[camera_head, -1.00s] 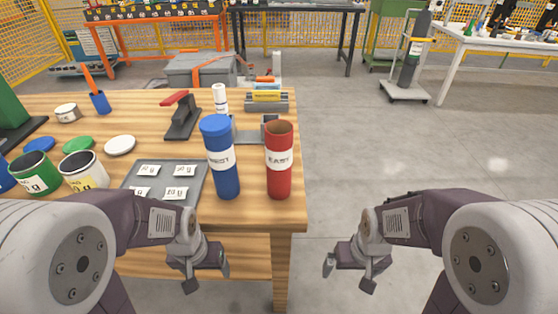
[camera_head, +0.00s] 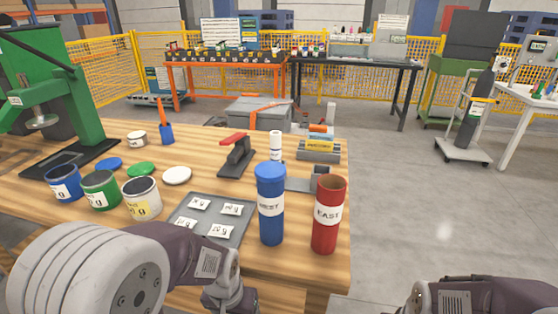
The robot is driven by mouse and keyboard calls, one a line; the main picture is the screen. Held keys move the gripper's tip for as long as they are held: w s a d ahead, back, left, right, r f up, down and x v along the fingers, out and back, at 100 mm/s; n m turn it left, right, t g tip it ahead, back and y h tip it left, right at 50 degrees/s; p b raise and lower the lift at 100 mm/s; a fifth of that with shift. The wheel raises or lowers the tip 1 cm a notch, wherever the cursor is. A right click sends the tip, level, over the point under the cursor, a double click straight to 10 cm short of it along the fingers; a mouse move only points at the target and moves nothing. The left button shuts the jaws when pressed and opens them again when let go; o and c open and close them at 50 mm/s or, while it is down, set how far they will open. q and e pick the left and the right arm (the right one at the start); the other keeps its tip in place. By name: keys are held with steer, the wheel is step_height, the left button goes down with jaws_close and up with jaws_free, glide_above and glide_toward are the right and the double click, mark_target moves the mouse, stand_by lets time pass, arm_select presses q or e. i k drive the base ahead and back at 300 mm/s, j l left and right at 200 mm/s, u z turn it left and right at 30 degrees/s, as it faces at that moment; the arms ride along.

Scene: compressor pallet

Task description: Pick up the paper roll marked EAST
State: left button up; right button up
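A red paper roll (camera_head: 327,232) with a white label reading EAST stands upright near the front right corner of the wooden table (camera_head: 262,274). A blue roll (camera_head: 271,229) with a blue cap and a partly legible label ending in "EST" stands just left of it. My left gripper (camera_head: 232,301) is at the lower edge of the view, below and left of both rolls, and touches neither. Its fingertips are cut off by the frame. Of my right arm only an upper part shows at the bottom right. My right gripper is out of view.
A grey tray (camera_head: 180,219) with labelled packets lies left of the blue roll. Several cans, lids, a red-handled stapler-like tool (camera_head: 237,155) and a white bottle (camera_head: 276,147) stand behind. A green press (camera_head: 52,85) is at the left.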

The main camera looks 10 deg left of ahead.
mark_target(276, 136)
steer(key=k+j+u, duration=0.2)
steer(key=k, duration=0.25)
steer(key=i+j+u, duration=0.1)
steer(key=j+u, duration=0.2)
steer(key=i+j+u, duration=0.25)
steer(key=j, duration=0.15)
steer(key=i+j+u, duration=0.1)
steer(key=j+u, duration=0.2)
